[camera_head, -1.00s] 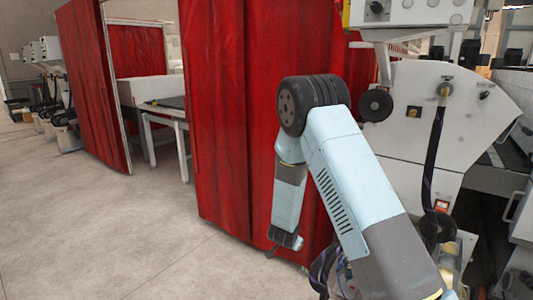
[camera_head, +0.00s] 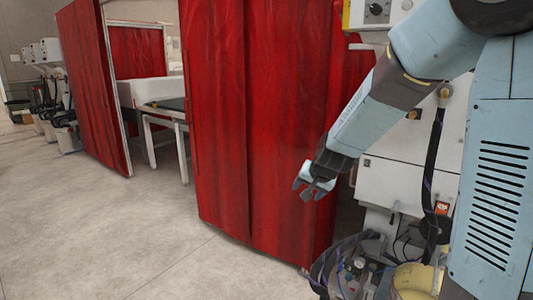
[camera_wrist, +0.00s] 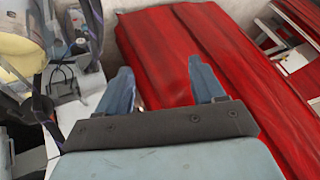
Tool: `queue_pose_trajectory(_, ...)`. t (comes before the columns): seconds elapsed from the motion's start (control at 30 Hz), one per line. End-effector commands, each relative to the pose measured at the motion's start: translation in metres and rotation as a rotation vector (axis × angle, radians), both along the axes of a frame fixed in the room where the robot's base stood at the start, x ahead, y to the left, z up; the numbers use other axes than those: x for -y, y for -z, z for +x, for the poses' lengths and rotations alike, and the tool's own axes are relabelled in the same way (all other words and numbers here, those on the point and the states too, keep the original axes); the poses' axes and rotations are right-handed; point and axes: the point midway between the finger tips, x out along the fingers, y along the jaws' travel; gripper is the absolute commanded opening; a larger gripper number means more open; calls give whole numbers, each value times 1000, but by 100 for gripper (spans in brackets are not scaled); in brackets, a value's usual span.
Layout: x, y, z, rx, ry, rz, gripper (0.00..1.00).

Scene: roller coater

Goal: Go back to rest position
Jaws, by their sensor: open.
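My gripper (camera_head: 315,187) is at the middle right of the head view, in front of the red curtain (camera_head: 225,120) and left of the white machine (camera_head: 405,175). It points down and to the left, with its fingers apart and nothing between them. In the wrist view, my gripper (camera_wrist: 160,80) shows two blue-grey fingers spread wide, with the red curtain (camera_wrist: 172,50) behind them. My arm bends at the upper right and covers part of the white machine.
A yellowish bucket (camera_head: 415,280) and a bundle of hoses (camera_head: 340,268) stand low beside the machine. A black hose (camera_head: 432,165) hangs on its front. Another red curtain (camera_head: 92,85) and a table (camera_head: 165,110) are further left. The grey floor (camera_head: 110,220) at left is clear.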

Motion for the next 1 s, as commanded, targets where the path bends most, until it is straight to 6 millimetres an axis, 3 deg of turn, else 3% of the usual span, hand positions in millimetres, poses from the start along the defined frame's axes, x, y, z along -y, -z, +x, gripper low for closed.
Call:
queue_pose_trajectory(0.2,19,-47,-49,-4,-80,-35,68)
queue_pose_trajectory(0.5,48,-92,-126,-24,-174,-118,68)
queue_pose_trajectory(0.7,68,-112,-181,-45,-217,-190,68)
queue_pose_trajectory(1.0,97,-125,-260,-88,-249,-307,68)
